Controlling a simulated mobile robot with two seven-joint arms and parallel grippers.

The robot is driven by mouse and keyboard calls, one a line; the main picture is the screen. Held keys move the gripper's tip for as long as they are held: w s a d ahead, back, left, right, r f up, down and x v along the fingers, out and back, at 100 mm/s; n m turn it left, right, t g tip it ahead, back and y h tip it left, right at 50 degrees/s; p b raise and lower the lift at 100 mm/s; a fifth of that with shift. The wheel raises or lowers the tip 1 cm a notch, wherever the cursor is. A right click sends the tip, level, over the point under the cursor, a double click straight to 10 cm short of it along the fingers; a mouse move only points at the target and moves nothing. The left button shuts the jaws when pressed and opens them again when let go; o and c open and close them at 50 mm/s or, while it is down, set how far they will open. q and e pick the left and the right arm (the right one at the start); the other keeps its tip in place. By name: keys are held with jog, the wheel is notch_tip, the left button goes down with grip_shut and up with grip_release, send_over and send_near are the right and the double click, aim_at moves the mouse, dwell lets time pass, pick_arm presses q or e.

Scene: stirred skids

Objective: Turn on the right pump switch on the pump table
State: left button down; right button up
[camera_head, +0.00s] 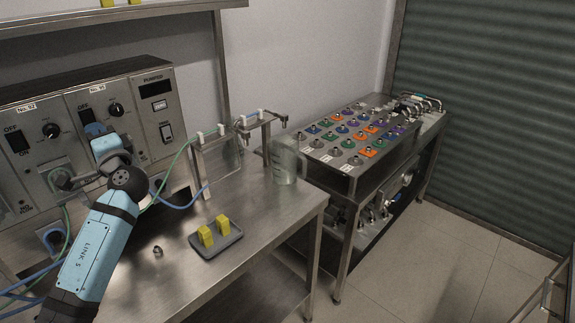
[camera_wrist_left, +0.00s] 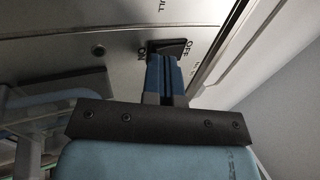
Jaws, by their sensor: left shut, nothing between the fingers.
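The pump control panel (camera_head: 60,99) stands at the back left of the steel table. The right pump switch (camera_head: 86,116) is a black rocker with an OFF label above it. My left gripper (camera_head: 95,131) is shut and empty, with its fingertips at the lower part of this switch. In the left wrist view the blue fingers (camera_wrist_left: 164,72) are together at the black switch (camera_wrist_left: 168,45), between the OFF and ON labels. They seem to touch it, but the fingers partly hide it and its tilt is unclear. The left pump switch (camera_head: 18,140) shows uncovered. My right gripper is not in view.
A black dial (camera_head: 116,109) sits right of the switch. Tubes run from the panel to a clear-panelled stand (camera_head: 220,160). A beaker (camera_head: 283,162) and a grey tray (camera_head: 217,243) with yellow blocks stand on the table. A second bench (camera_head: 345,170) is at the right.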

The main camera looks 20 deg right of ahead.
pick_arm(q)
jog(key=shift+s+d, duration=0.15)
jog(key=shift+s, duration=0.05)
dwell(0.7)
jog(key=shift+r, duration=0.1)
jog(key=shift+r+p, duration=0.6)
jog(key=shift+r, duration=0.75)
